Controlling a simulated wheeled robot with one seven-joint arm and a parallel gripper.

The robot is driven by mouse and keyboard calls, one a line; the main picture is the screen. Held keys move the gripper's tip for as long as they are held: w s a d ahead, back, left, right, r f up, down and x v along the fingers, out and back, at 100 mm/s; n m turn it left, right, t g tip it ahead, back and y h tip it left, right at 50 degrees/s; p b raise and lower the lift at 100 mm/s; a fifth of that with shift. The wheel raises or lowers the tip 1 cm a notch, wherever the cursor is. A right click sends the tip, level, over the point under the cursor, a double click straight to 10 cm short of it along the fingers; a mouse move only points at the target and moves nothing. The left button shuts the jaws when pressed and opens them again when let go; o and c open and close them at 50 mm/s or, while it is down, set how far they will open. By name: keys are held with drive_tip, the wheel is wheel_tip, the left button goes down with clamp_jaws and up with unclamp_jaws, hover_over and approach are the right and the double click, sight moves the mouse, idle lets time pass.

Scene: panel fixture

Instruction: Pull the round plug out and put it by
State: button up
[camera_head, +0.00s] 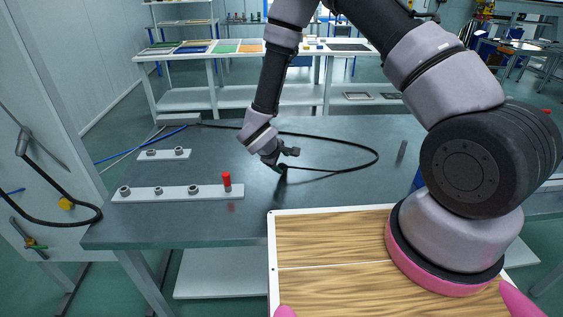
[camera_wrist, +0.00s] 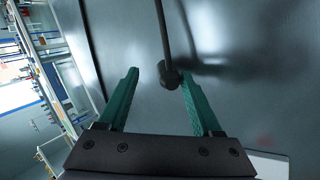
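A dark round plug (camera_wrist: 170,77) on the end of a black cable (camera_wrist: 162,30) shows in the wrist view. It lies between my fingertips, closer to the right finger, with a gap to the left finger. My gripper (camera_wrist: 158,76) has green fingers spread open. In the head view my gripper (camera_head: 283,168) is low over the dark table, behind and right of the front white strip (camera_head: 170,195). There the cable (camera_head: 372,153) loops away to the right; the plug itself is hard to make out against the gripper. I cannot tell whether the plug touches the table.
The front strip carries several round sockets and a red peg (camera_head: 226,181). A smaller white strip (camera_head: 163,154) with two sockets is behind it. The dark table (camera_head: 330,128) is mostly bare. A white panel (camera_head: 40,130) with a handle and black cable stands at left.

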drive_tip(key=shift+r, duration=0.1)
drive_tip(key=v, duration=1)
drive_tip(key=s+d+r+m+g+h, duration=0.1)
drive_tip(key=d+r+m+g+h, duration=0.15)
drive_tip(key=d+r+m, duration=1.1)
drive_tip(key=s+d+r+m+t+y, duration=0.1)
drive_tip(key=s+d+r+y, duration=0.1)
drive_tip(key=r, duration=0.6)
drive_tip(key=s+d+r+t+y, duration=0.1)
drive_tip(key=s+d+r+y, duration=0.2)
drive_tip(key=s+r, duration=0.4)
drive_tip(key=s+d+r+m+t+y, duration=0.1)
drive_tip(key=s+d+r+y, duration=0.2)
drive_tip(key=r, duration=0.7)
drive_tip(key=shift+s+d+m, duration=0.35)
drive_tip(key=shift+s+d, duration=0.3)
drive_tip(key=shift+s, duration=0.5)
